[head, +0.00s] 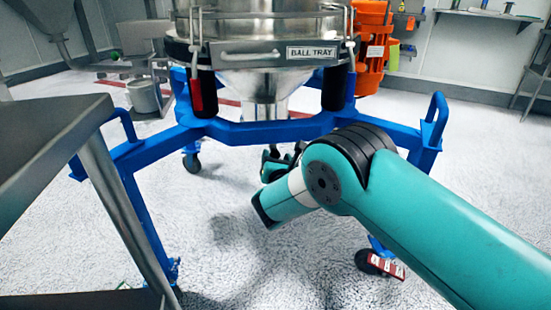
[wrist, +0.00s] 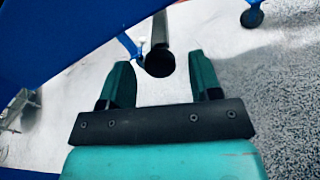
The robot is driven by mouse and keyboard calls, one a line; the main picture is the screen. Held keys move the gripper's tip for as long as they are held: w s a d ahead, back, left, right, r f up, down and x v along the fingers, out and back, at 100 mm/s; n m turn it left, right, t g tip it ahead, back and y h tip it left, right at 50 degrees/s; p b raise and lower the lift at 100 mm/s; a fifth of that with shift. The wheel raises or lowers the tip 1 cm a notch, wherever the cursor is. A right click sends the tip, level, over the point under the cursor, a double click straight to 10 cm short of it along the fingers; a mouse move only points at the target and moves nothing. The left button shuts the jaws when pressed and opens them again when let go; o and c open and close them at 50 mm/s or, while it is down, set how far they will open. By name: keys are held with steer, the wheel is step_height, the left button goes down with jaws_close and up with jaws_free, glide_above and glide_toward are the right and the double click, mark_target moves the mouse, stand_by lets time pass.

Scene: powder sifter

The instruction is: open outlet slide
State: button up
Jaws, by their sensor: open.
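The sifter's steel cone (head: 262,82) narrows to an outlet pipe (head: 264,112) above the blue frame's crossbar. The slide itself is not clearly visible in the head view, where the crossbar and my arm cover that area. In the wrist view a metal bar with a dark round end (wrist: 159,62), seemingly the outlet slide's handle, points toward me. My gripper (wrist: 158,70) is open, one teal finger on each side of that end, with a gap visible on both sides. In the head view my gripper (head: 279,158) is small and partly hidden behind my wrist.
The blue wheeled frame (head: 225,131) surrounds the outlet and crosses above my gripper in the wrist view (wrist: 70,35). A steel table (head: 45,135) stands at the left. The ball tray (head: 262,55) is higher up, with an orange unit (head: 371,45) beside it.

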steer(key=shift+x, duration=1.05)
